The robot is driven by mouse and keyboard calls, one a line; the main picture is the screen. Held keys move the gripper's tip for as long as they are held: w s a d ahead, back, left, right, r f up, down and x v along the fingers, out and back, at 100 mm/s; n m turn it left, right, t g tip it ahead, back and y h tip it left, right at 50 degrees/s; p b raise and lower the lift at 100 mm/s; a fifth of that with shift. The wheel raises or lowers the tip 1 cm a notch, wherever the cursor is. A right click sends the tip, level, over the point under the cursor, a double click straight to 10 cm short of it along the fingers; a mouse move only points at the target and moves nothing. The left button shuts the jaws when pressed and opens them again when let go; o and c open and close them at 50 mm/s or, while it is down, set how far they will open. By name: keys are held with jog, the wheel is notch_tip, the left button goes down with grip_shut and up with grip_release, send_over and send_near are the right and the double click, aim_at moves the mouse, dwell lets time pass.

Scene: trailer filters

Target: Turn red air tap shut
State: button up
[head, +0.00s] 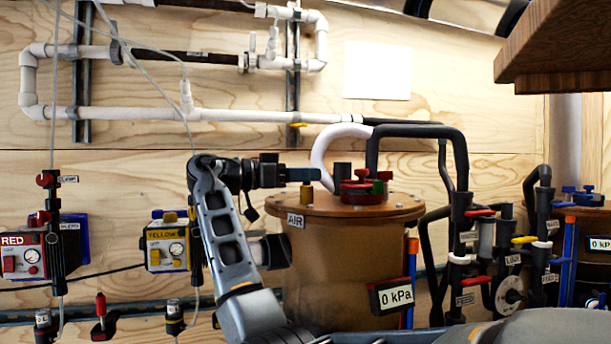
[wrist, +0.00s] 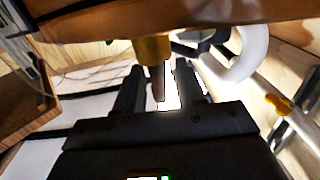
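The brown tank (head: 345,250), labelled AIR, stands in the middle of the head view. Red handle parts (head: 362,185) sit on its lid beside a green piece. A brass fitting (head: 307,190) rises at the lid's left edge. My gripper (head: 312,174) reaches in from the left, level, at the top of this fitting. In the wrist view, the brass fitting (wrist: 152,50) carries a narrow dull stem or lever (wrist: 159,82) between my fingers (wrist: 160,85). Bright gaps show beside it, so the fingers look open. Whether this piece is the red tap's handle I cannot tell.
Black hoses (head: 420,132) and a white pipe (head: 335,145) arch behind the lid. Pipes with red and yellow levers (head: 524,240) stand right. A wooden shelf (head: 555,50) overhangs top right.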

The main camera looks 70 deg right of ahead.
jog(key=v, duration=0.7)
jog(key=shift+w+a+b, duration=0.2)
jog(key=shift+b, duration=0.15)
